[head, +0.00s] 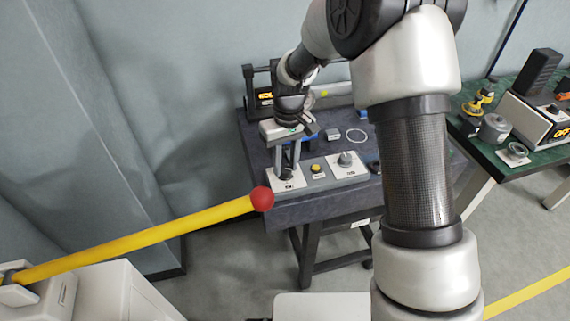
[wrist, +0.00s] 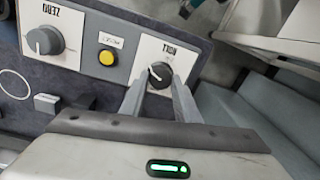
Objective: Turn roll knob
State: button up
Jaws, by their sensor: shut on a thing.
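The roll knob (wrist: 159,75) is a dark round knob with a white pointer line, on a white label plate that reads upside down in the wrist view. In the head view the roll knob (head: 286,173) is at the left end of the control panel (head: 331,174). My gripper (wrist: 158,88) reaches over it, with one finger on each side, shut on it. In the head view my gripper (head: 286,160) points down onto the knob, whose lower part is partly hidden by the fingers.
A yellow button (wrist: 107,57) and a grey zero knob (wrist: 43,40) sit beside the roll knob on the panel. A small grey block (head: 333,134) and a ring (head: 356,136) lie behind. A yellow bar with a red ball end (head: 262,198) juts near the table's left front.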

jog(key=m, duration=0.3)
jog(key=shift+m, duration=0.4)
jog(key=m, duration=0.3)
jog(key=shift+m, duration=0.3)
jog(key=m, duration=0.3)
jog(key=shift+s+d+r+m, duration=0.1)
jog(key=shift+m, duration=0.2)
jog(key=shift+m+t+p, duration=0.3)
jog(key=shift+m+p, duration=0.3)
jog(key=shift+m, duration=1.3)
jog(key=o, duration=1.1)
jog(key=shift+c, duration=0.2)
